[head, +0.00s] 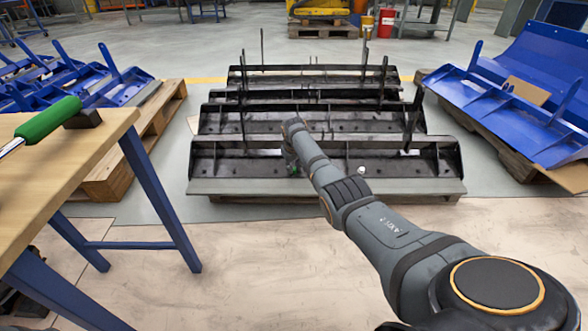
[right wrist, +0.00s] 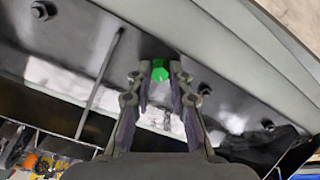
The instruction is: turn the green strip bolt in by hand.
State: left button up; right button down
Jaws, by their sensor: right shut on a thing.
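The green bolt (right wrist: 159,72) shows as a small bright green head between my right gripper's fingertips in the right wrist view. My right gripper (right wrist: 160,80) is shut on it, with a finger on each side. The bolt is close to the black strip (right wrist: 225,110); how deep it sits is hidden. In the head view, my right arm reaches to the front black carrier strip (head: 415,160). There my right gripper (head: 291,165) is small and partly hidden by the arm. My left gripper is not in view.
More black strips (head: 300,95) with upright posts lie behind. A wooden table (head: 75,160) with a green-handled tool (head: 48,120) stands at left. Blue carriers (head: 530,80) on pallets flank the right. The front floor is clear.

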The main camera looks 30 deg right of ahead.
jog(key=shift+r+m+p, duration=0.3)
jog(key=shift+m+p, duration=0.15)
jog(key=shift+m, duration=0.55)
jog(key=m+p, duration=0.1)
jog(key=m, duration=0.3)
jog(key=shift+f, duration=0.2)
jog(key=m, duration=0.3)
jog(key=shift+f, duration=0.15)
jog(key=shift+m, duration=0.9)
jog(key=m, duration=0.4)
jog(key=shift+p, duration=0.35)
jog(key=m, duration=0.4)
